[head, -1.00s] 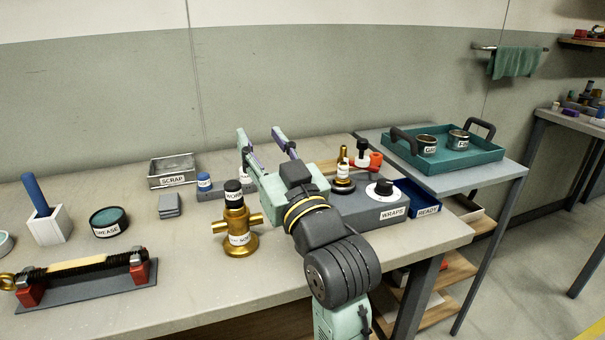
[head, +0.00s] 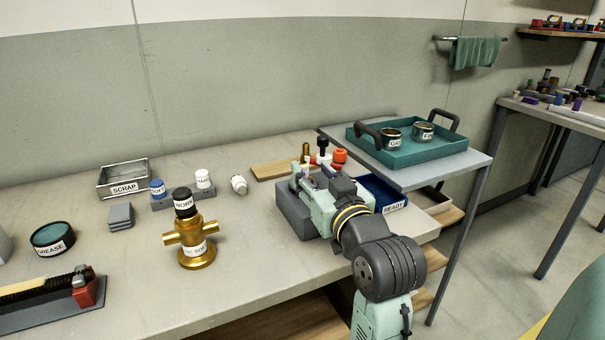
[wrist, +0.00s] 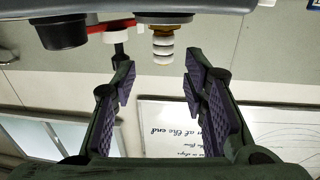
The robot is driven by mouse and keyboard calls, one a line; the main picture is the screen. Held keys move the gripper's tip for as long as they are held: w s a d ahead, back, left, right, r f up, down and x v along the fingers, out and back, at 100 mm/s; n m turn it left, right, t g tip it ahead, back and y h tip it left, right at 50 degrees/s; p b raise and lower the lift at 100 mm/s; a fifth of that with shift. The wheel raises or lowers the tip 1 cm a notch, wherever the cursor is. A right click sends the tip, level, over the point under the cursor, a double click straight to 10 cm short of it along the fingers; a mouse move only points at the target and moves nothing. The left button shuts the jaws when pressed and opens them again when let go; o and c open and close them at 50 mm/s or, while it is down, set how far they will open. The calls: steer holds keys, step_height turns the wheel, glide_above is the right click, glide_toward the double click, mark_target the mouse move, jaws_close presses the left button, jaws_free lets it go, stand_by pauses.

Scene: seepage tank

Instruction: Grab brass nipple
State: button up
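The brass nipple (head: 305,151) stands upright at the back of the grey wraps block, with its brass top showing in the head view. My arm hides its lower part. In the wrist view, which is upside down, the nipple (wrist: 163,46) shows white bands and a brass tip. My gripper (head: 308,174) is open and empty. In the wrist view its purple-padded fingers (wrist: 160,78) are spread to either side of the nipple's line, with the nipple a little beyond the fingertips and apart from them.
The grey block (head: 292,210) is under my gripper. The blue ready bin (head: 382,194) and teal tray (head: 448,146) are to the right. A brass fitting (head: 188,240) stands left.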

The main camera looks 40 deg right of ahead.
mark_target(305, 166)
steer(key=p+x, duration=0.1)
steer(key=x, duration=0.4)
steer(key=shift+w+a, duration=0.1)
steer(key=shift+a, duration=0.05)
steer(key=shift+c, duration=0.4)
jaws_close()
